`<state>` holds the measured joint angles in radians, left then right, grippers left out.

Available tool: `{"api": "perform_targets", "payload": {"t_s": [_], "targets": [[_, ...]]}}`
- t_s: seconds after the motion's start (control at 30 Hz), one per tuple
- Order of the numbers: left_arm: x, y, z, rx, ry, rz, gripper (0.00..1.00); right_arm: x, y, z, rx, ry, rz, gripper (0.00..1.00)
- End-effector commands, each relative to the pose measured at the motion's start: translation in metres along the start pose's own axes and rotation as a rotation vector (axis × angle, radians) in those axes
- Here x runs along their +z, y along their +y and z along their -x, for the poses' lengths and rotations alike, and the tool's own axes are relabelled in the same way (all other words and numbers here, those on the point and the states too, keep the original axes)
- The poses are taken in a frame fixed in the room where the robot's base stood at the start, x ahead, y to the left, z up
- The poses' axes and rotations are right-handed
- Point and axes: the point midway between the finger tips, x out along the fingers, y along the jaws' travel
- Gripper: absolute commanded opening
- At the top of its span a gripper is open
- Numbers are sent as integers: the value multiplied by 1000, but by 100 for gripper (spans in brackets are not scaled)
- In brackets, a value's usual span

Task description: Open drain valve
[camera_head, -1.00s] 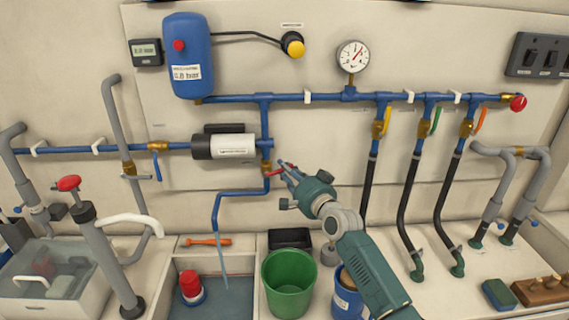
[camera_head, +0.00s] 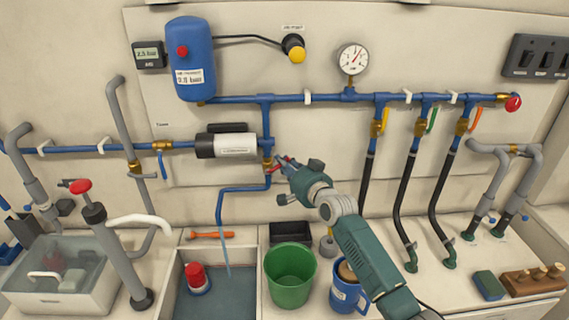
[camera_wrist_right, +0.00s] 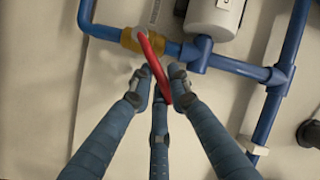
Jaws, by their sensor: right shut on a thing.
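The drain valve is a small brass valve (camera_head: 267,163) on the blue pipe below the pump, with a red lever (camera_head: 272,170). It also shows in the right wrist view as a brass body (camera_wrist_right: 143,40) with a long red lever (camera_wrist_right: 152,62) slanting down to the right. My right gripper (camera_head: 285,167) reaches up from the lower right to this lever. In the wrist view its fingertips (camera_wrist_right: 160,88) stand on both sides of the lever's lower end, shut on it. The lever's tip is partly hidden between the fingers. My left gripper is not in view.
A green bucket (camera_head: 290,278) and a blue mug-like container (camera_head: 346,290) stand below my right arm. The white pump (camera_head: 226,145) is just left of the valve. Black hoses (camera_head: 402,205) run down to the right. A sunken tray (camera_head: 222,295) lies below the drain pipe.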

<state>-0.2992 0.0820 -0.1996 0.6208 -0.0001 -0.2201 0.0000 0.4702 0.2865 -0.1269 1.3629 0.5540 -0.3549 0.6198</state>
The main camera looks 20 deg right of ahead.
Motion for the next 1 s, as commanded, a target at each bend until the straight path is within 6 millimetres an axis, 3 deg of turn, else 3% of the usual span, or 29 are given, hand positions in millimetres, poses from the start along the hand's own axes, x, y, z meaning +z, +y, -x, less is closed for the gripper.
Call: {"api": "perform_targets", "payload": {"t_s": [0.03,0.13,0.57,1.0], "targets": [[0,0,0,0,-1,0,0,0,0,0,0,-1,0,19],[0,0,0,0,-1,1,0,0,0,0,0,-1,-1,37],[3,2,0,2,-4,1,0,1,0,9,-1,-1,-2,37],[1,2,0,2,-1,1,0,1,1,90,1,-1,0,37]]}}
